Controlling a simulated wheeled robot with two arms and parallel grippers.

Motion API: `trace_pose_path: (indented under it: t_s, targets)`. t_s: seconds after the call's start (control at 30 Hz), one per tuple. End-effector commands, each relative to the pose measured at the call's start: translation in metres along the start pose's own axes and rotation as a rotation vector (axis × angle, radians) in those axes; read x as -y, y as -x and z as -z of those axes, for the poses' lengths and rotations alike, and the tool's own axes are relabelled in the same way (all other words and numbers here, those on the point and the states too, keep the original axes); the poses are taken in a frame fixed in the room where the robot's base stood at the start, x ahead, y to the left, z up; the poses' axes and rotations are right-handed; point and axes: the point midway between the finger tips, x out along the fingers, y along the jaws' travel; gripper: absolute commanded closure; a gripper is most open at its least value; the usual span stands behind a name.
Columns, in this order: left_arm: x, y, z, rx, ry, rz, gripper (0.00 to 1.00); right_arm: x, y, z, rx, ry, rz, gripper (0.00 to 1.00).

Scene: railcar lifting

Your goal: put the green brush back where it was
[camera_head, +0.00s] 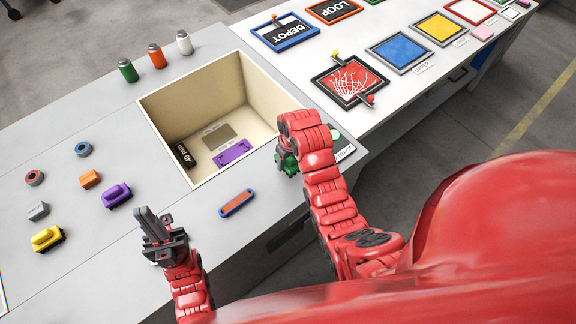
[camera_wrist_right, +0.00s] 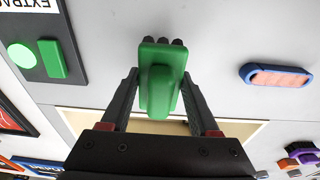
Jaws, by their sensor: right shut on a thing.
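The green brush (camera_wrist_right: 161,80) is between the two fingers of my right gripper (camera_wrist_right: 160,100) in the right wrist view, with dark tufts at its far end. In the head view the green brush (camera_head: 287,162) shows only in part beside my red right gripper (camera_head: 285,150), near the right front corner of the bin. My right gripper is shut on it. In the wrist view, bare grey table lies behind it. My left gripper (camera_head: 158,228) is over the front of the table, empty; its finger gap is unclear.
A deep cream bin (camera_head: 205,98) is sunk in the grey table, with a purple piece (camera_head: 233,152) inside. A blue-orange oval piece (camera_head: 237,203) lies in front. Purple (camera_head: 116,195) and yellow (camera_head: 47,238) pieces lie left. A dark panel (camera_wrist_right: 42,45) bears green shapes.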

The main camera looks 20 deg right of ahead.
Motion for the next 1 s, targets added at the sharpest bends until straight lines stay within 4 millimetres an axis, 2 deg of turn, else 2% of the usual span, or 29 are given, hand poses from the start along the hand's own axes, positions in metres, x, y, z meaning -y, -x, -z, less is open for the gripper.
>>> trace_pose_path:
  t_s: [0.1,0.27,0.67,0.7,0.83,1.0]
  targets:
    - [0.001,-0.015,0.003,0.000,0.000,0.000,1.00,0.001,-0.008,-0.003,0.006,-0.001,0.002,0.90]
    - [0.001,-0.026,0.004,0.000,0.000,0.000,1.00,0.001,-0.027,-0.004,0.004,-0.001,0.001,0.90]
    - [0.001,-0.021,0.004,0.000,0.000,0.000,1.00,0.001,-0.038,-0.005,0.000,0.000,-0.001,0.90]
    - [0.001,-0.023,0.004,0.000,0.000,0.000,1.00,0.001,-0.037,-0.005,0.000,0.000,-0.001,0.33]
    - [0.001,-0.023,0.004,0.000,0.000,0.000,1.00,0.001,-0.037,-0.005,0.000,0.000,-0.001,0.09]
    - [0.001,-0.023,0.004,0.000,0.000,0.000,1.00,0.001,-0.037,-0.005,0.000,0.000,0.000,0.08]
